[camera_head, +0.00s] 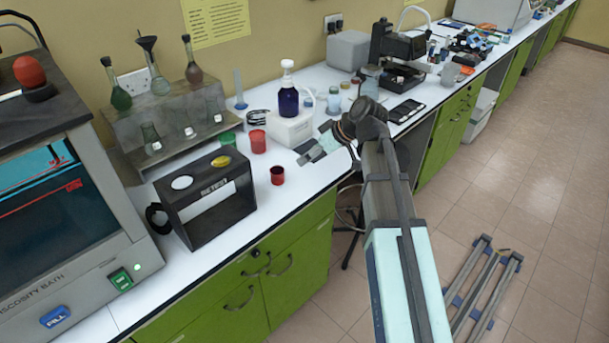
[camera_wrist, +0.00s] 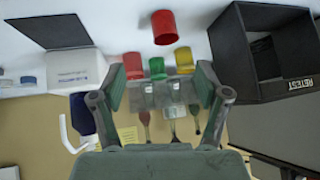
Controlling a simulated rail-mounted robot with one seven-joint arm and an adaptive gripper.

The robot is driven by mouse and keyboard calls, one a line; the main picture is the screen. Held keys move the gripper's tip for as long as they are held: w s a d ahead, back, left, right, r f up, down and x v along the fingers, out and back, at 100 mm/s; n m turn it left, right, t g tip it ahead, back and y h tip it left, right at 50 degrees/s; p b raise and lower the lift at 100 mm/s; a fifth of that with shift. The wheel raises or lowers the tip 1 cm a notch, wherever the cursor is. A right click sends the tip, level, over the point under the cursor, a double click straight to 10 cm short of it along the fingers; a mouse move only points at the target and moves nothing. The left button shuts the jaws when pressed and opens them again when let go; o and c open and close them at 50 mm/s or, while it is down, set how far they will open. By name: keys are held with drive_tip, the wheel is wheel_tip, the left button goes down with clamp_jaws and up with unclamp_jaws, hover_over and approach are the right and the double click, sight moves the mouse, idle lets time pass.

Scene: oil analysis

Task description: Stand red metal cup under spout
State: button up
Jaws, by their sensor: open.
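A small dark red cup (camera_head: 277,175) stands upright on the white counter near its front edge, right of the black box. It seems to be the red cup (camera_wrist: 163,27) standing apart at the top of the wrist view. A brighter red cup (camera_head: 258,141) stands behind it, beside a green cup (camera_head: 228,138). A dark blue pump bottle (camera_head: 288,102) with a white spout stands on or behind a white block (camera_head: 290,129). My gripper (camera_head: 320,147) is to the right of the cups, over the counter edge. In the wrist view its fingers (camera_wrist: 160,85) are open and empty.
The black box (camera_head: 208,205) stands left of the small cup, and a glassware rack (camera_head: 170,120) stands behind. A yellow cup (camera_wrist: 184,60) stands beside the green one. A stool (camera_head: 350,205) is below the counter. Bare counter surrounds the small cup.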

sight(283, 180)
drive_tip(key=w+a+f+n+p, duration=0.1)
drive_tip(key=a+f, duration=0.1)
drive_tip(key=w+a+f+p, duration=0.1)
drive_tip(key=a+f, duration=0.2)
drive_tip(key=w+a+f+n+p, duration=0.1)
drive_tip(key=a+f, duration=0.1)
drive_tip(key=a, duration=0.1)
drive_tip(key=shift+w+a+f+n+y, duration=0.2)
drive_tip(key=shift+w+f+n+y, duration=0.1)
drive_tip(key=shift+w, duration=0.1)
drive_tip(key=shift+p+x, duration=1.1)
drive_tip(key=shift+x, duration=1.5)
drive_tip(key=shift+c, duration=0.4)
drive_tip(key=c, duration=1.3)
drive_tip(key=shift+r, duration=0.1)
